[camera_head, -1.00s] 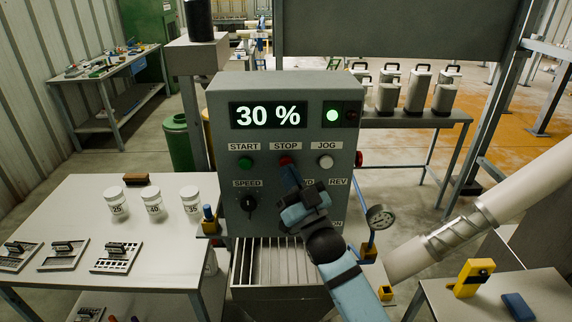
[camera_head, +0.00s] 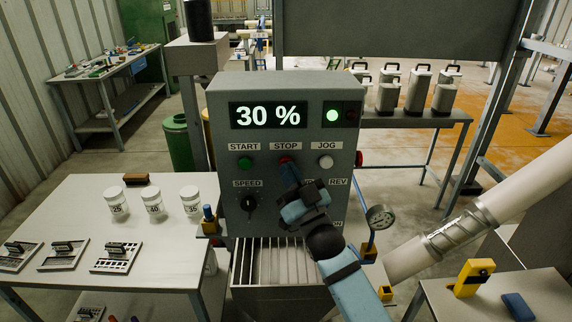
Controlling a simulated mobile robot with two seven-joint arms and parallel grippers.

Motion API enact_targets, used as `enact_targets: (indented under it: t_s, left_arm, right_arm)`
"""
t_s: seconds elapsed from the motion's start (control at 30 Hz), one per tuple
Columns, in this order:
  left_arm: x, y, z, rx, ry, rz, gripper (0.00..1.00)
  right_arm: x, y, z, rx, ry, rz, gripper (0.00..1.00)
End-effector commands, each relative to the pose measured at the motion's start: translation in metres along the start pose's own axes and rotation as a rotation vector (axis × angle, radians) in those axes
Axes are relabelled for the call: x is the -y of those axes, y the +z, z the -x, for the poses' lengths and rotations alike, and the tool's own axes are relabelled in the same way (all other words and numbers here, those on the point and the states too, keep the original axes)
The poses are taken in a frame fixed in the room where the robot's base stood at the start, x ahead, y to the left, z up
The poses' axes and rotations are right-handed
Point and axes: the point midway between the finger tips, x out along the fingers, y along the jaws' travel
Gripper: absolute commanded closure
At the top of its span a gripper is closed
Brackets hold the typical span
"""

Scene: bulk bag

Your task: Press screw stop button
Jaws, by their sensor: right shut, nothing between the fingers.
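A grey control box (camera_head: 222,160) stands in the middle of the head view. Its display (camera_head: 268,115) reads 30 %, and a green lamp (camera_head: 332,115) is lit beside it. Under the STOP label (camera_head: 286,146) sits the red stop button (camera_head: 285,160), partly covered by my right gripper (camera_head: 288,168). The gripper is shut and empty, its fingertips at the lower part of the button. I cannot tell whether they touch it. My left gripper is not in view.
The green start button (camera_head: 246,163) and white jog button (camera_head: 326,161) flank the stop button. A black speed knob (camera_head: 248,203) is below left. A table (camera_head: 70,205) with labelled jars stands at left. A metal grate (camera_head: 262,265) lies below the box.

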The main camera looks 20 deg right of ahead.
Motion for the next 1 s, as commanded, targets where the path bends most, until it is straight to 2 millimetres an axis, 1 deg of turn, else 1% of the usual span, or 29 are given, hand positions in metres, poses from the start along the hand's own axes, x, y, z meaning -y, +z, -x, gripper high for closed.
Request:
enact_targets:
  t_s: [1.0]
  left_arm:
    - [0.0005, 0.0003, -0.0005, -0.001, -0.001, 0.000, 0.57]
  right_arm:
    - [-0.0043, 0.0041, -0.0059, 0.000, 0.000, 0.001, 1.00]
